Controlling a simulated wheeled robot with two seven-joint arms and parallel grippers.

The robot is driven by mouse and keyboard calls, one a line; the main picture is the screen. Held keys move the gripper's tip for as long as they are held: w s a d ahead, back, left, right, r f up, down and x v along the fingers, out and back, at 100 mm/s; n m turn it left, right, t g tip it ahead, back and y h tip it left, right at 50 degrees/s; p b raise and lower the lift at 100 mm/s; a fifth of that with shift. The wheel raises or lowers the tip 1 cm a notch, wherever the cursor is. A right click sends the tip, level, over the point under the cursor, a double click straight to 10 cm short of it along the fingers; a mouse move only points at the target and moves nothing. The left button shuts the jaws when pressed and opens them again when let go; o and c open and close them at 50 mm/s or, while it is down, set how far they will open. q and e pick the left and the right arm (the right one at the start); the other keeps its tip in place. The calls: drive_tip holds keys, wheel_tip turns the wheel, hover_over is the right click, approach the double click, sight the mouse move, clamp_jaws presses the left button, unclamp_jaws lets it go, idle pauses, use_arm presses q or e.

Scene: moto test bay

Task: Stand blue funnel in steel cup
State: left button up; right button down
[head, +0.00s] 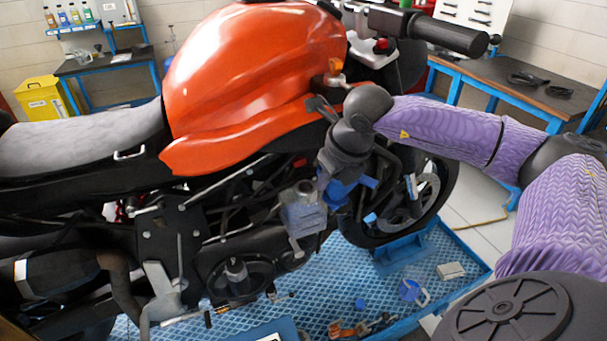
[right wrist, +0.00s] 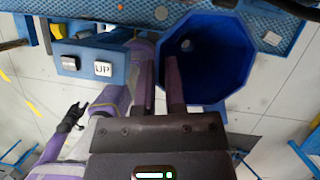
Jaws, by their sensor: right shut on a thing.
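My right gripper (right wrist: 160,70) is shut on the blue funnel (right wrist: 205,60). In the right wrist view one finger lies inside the funnel's wide, faceted mouth and the other outside its wall. In the head view the blue funnel (head: 338,190) shows partly below my dark right wrist, in front of the motorcycle. I cannot pick out the steel cup for certain; a small round metallic thing (right wrist: 273,38) sits near the funnel in the right wrist view. A small dark claw shape (right wrist: 72,118) at a purple link there seems to be my left gripper; its jaws are too small to read.
The motorcycle (head: 250,75) fills the head view's middle, close to my right arm. The blue patterned platform (head: 340,285) below it holds a blue item with a pale handle (head: 411,290), a pale block (head: 450,271) and loose tools (head: 355,328). A workbench (head: 540,92) stands at the back right.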

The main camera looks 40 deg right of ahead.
sight(375, 186)
drive_tip(key=s+b, duration=0.4)
drive_tip(key=s, duration=0.5)
use_arm(q)
drive_tip(key=f+p, duration=0.1)
drive_tip(key=p, duration=0.2)
drive_tip(key=shift+f+p, duration=0.3)
drive_tip(key=shift+p, duration=0.05)
use_arm(e)
drive_tip(key=r, duration=0.5)
drive_tip(key=shift+s+a, duration=0.25)
